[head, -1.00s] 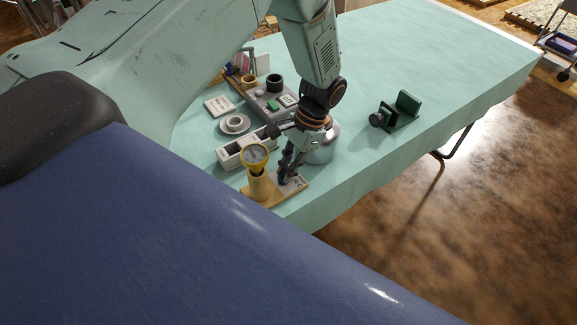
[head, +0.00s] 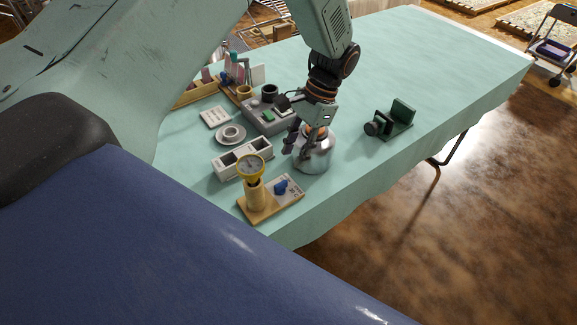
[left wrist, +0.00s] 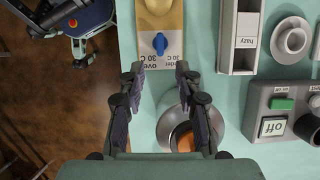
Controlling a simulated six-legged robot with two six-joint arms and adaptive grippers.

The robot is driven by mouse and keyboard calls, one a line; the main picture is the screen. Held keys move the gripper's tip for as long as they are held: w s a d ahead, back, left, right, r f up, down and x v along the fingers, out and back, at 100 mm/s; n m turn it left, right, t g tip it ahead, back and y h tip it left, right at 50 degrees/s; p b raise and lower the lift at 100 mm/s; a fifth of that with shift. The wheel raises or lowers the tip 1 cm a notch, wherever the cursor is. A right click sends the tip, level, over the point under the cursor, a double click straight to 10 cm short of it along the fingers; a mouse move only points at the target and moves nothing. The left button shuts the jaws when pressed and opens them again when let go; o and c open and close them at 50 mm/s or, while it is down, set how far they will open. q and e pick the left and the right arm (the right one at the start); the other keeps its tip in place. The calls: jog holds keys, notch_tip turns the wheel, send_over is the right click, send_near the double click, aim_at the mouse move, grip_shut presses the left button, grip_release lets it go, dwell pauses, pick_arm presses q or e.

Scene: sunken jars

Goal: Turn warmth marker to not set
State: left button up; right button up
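The warmth marker is a blue knob (head: 281,187) on a label plate on a wooden stand (head: 262,212). In the left wrist view the blue marker (left wrist: 160,43) sits above a label with text "over 30 C" and another "30 C" line, seen upside down; its exact pointing is hard to read. A yellow-rimmed round dial (head: 251,166) stands on a post on the same stand. My left gripper (head: 302,150) is over the metal jar, clear of the marker. In the left wrist view its two fingers (left wrist: 160,78) are apart with nothing between them. My right gripper is not in view.
A metal jar (head: 313,157) stands below my left gripper. A green bracket (head: 391,120) stands right; the cloth beyond is clear.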

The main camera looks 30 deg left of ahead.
pick_arm(q)
jog(key=shift+v, duration=1.75)
